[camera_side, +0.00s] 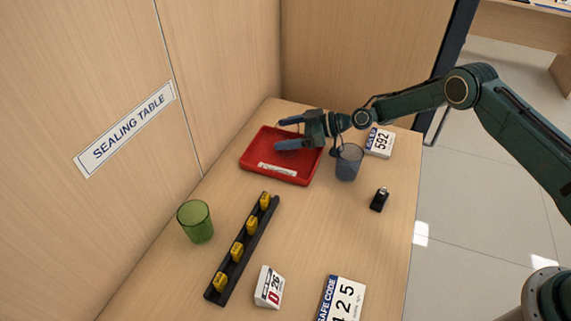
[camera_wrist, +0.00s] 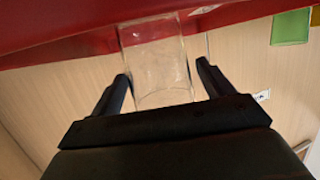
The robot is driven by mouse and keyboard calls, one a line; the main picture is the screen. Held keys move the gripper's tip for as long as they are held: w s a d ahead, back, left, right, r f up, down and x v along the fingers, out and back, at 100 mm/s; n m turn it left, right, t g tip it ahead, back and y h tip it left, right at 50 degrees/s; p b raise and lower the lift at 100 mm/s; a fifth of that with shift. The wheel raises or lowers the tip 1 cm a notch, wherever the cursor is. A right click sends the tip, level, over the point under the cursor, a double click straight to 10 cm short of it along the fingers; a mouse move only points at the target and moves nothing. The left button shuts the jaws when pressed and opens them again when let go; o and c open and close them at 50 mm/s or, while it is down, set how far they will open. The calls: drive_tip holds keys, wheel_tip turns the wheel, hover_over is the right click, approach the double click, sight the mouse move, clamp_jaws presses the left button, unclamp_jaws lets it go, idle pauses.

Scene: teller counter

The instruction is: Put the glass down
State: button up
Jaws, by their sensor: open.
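A clear glass (camera_wrist: 158,70) is between the two fingers of my gripper (camera_wrist: 164,85) in the wrist view, with a gap showing on the right side. Its far end overlaps the red of the tray (camera_wrist: 60,30). In the side view my gripper (camera_side: 281,133) is open over the red tray (camera_side: 262,172), its fingers pointing left. The glass shows only as a faint outline (camera_side: 289,129) between the fingers there. It appears to stand in the tray, but its base is hard to make out.
A blue-grey cup (camera_side: 348,162) stands close to the tray's right side, near my wrist. A green glass (camera_side: 196,222), a black rack (camera_side: 226,277) with yellow pieces, a small black item (camera_side: 379,199) and number cards (camera_side: 341,300) are nearer. The counter's middle is clear.

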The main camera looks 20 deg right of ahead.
drive_tip(key=v, duration=1.2)
idle(0.6)
drive_tip(key=s+d+r+m+g+h, duration=0.15)
drive_tip(key=s+r+h, duration=0.25)
drive_tip(key=s+r, duration=0.5)
drive_tip(key=s+d+r+m+h, duration=0.25)
drive_tip(key=s+r, duration=0.25)
drive_tip(key=r, duration=0.8)
drive_tip(key=s+d+r+m+h, duration=0.1)
drive_tip(key=s+d+m+h, duration=0.2)
drive_tip(key=s, duration=1.1)
drive_tip(key=s+d+r+m+h, duration=0.2)
drive_tip(key=s+d+m, duration=0.3)
drive_tip(key=s, duration=0.9)
drive_tip(key=shift+s+d+r+h, duration=0.15)
drive_tip(key=shift+d+r+h, duration=0.05)
drive_tip(key=shift+h, duration=0.45)
